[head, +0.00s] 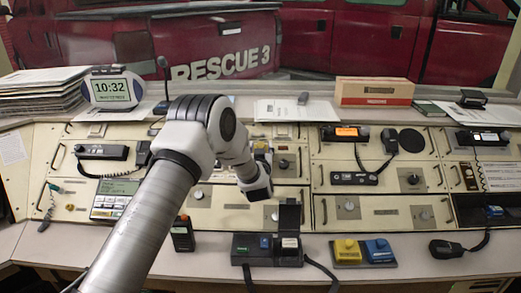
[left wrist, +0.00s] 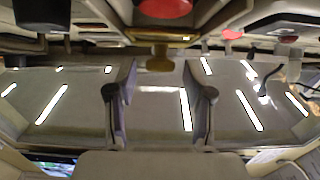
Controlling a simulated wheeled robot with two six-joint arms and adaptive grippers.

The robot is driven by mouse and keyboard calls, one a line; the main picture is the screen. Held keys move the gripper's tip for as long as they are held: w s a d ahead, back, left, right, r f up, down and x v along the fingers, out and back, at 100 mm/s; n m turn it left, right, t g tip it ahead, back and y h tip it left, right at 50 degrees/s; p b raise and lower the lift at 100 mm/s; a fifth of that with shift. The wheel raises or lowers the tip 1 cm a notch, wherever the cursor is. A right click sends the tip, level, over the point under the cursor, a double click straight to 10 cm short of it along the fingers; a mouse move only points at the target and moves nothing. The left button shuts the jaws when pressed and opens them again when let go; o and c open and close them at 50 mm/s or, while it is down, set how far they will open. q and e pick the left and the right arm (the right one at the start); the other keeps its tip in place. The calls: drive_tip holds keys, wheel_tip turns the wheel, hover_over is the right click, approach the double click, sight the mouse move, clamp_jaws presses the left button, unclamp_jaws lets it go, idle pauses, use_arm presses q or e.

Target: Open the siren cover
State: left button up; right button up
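My left arm reaches over the console, and its gripper (head: 258,188) hangs above the middle panels, its fingers mostly hidden in the head view. In the left wrist view the two fingers (left wrist: 160,103) stand apart with nothing between them. Beyond the fingertips is a yellow part (left wrist: 160,57) with a red rounded part (left wrist: 163,8) above it; I cannot tell if either belongs to the siren cover. In the head view a small yellow part (head: 261,147) shows behind my wrist. No siren cover can be made out for certain. My right gripper is not in view.
A black box (head: 256,258) with a raised dark flap (head: 289,216) stands on the front ledge below the gripper. A yellow and blue switch unit (head: 363,252) is to its right, a handheld radio (head: 182,234) to its left. Radios and handsets with cords sit on the panels.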

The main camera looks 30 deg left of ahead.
use_arm(q)
drive_tip(key=v, duration=1.2)
drive_tip(key=shift+d+f, duration=0.1)
drive_tip(key=shift+f, duration=0.05)
